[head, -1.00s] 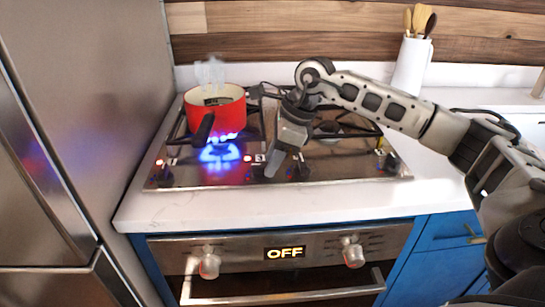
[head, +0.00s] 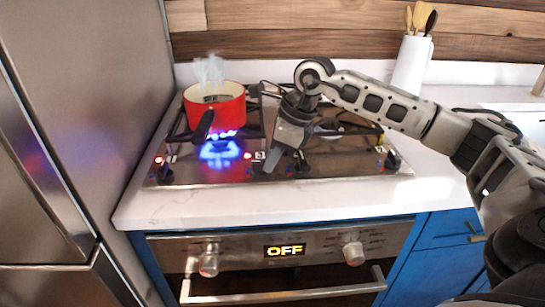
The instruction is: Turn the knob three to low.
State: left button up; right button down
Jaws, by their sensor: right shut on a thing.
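The steel cooktop (head: 225,178) has a row of small dark knobs along its front edge. One knob (head: 163,172) is at the far left and another (head: 389,160) at the far right. My right gripper (head: 276,164) reaches down to the middle of this row and is shut on a knob there. Its grey finger and body cover most of that knob, so its pointer setting cannot be read. My left gripper is not in view.
A red saucepan (head: 228,112) steams over a blue flame (head: 220,151) at the left, its dark handle pointing forward. A white utensil crock (head: 410,65) stands behind at the right. The front counter strip (head: 220,205) is clear.

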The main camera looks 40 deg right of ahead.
jog(key=shift+s+a+m+t+b, duration=0.1)
jog(key=shift+a+m+t+b, duration=0.15)
jog(key=shift+m, duration=0.35)
jog(key=shift+s+m+t+b, duration=0.15)
jog(key=shift+m+b, duration=0.15)
jog(key=shift+m, duration=0.3)
jog(key=shift+a+m+h+b, duration=0.15)
jog(key=shift+m+h+b, duration=0.25)
jog(key=shift+m+h, duration=0.3)
jog(key=m, duration=0.1)
jog(key=m+b, duration=0.1)
jog(key=shift+s+a+m+t+h, duration=0.1)
jog(key=shift+a+m+t+h, duration=0.15)
jog(key=shift+m+t+h, duration=0.05)
jog(key=shift+a+m, duration=0.1)
jog(key=shift+m, duration=0.5)
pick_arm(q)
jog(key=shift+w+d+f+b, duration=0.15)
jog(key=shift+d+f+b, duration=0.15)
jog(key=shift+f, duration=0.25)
pick_arm(e)
jog(key=shift+m+h, duration=0.4)
jog(key=shift+m, duration=0.1)
jog(key=shift+r, duration=0.1)
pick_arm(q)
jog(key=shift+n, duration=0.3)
pick_arm(e)
jog(key=c, duration=1.4)
grip_release()
jog(key=shift+a, duration=0.1)
